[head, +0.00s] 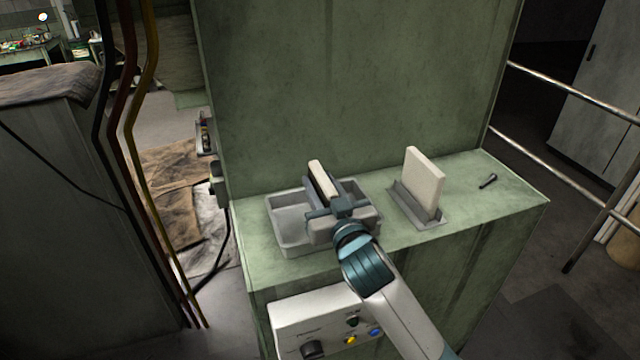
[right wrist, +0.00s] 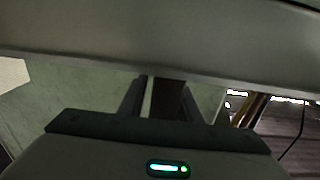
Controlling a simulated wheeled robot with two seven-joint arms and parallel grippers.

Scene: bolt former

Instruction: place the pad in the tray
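My right gripper (head: 329,196) is over the right part of the grey tray (head: 272,222), with its arm coming in from the lower right. It is shut on a pad (head: 323,180), a slab with a pale face and a dark side, which stands on edge between the fingers. The pad also shows between the fingers in the right wrist view (right wrist: 168,100). The gripper hides the pad's lower end, so I cannot tell whether it touches the tray floor. The tray's left compartment looks empty. My left gripper is not in view.
A pale block (head: 425,178) stands upright in a grey holder (head: 424,219) right of the tray. A small dark cylinder (head: 487,181) lies farther right on the green ledge (head: 508,205). A tall green panel (head: 350,90) rises behind. A control box (head: 310,318) sits at the front.

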